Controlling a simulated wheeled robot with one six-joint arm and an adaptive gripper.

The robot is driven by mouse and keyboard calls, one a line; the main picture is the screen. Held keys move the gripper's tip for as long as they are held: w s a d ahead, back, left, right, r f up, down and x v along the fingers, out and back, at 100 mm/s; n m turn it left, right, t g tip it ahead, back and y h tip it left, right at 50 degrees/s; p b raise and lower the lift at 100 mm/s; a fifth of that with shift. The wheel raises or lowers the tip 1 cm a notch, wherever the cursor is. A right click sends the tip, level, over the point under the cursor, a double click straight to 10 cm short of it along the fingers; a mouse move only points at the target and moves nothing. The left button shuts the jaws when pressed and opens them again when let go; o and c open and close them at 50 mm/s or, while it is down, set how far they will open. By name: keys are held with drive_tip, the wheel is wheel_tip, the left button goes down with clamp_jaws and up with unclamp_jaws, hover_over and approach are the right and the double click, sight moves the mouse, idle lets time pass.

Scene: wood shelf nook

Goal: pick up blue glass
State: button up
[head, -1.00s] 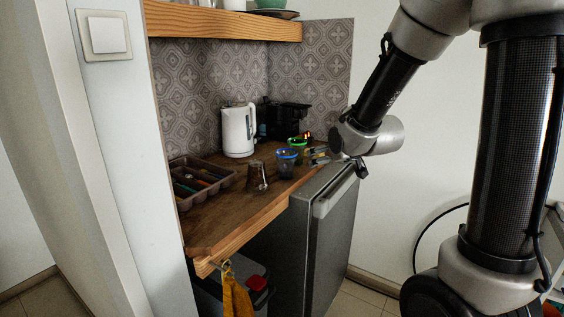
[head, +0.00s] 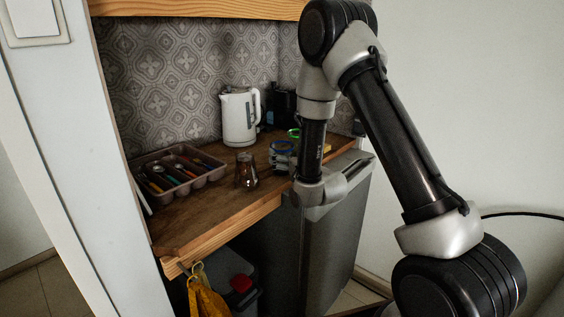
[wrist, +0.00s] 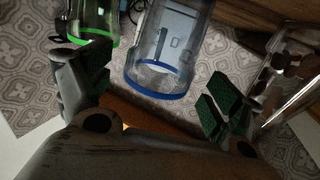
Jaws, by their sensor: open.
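The blue-rimmed glass (head: 281,145) stands on the wooden counter in the head view, partly hidden by my gripper (head: 282,162). In the wrist view the blue glass (wrist: 170,48) is clear and see-through, with its blue rim towards me. My gripper (wrist: 150,94) is open there, one dark green-padded finger to each side of the glass. I see no finger touching it. The green-rimmed glass (wrist: 95,22) is close beside the left finger; it also shows behind the blue glass in the head view (head: 294,133).
A plain clear glass (head: 246,170) stands left of my gripper and shows at the right of the wrist view (wrist: 297,82). A white kettle (head: 239,118), a dark appliance (head: 282,106) and a cutlery tray (head: 178,174) share the counter (head: 205,213). A shelf (head: 200,9) hangs above.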

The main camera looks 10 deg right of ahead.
sight(278, 144)
drive_tip(key=x, duration=0.4)
drive_tip(key=shift+r, duration=0.15)
drive_tip(key=c, duration=1.3)
drive_tip(key=shift+r, duration=0.1)
wheel_tip(278, 144, up, 10)
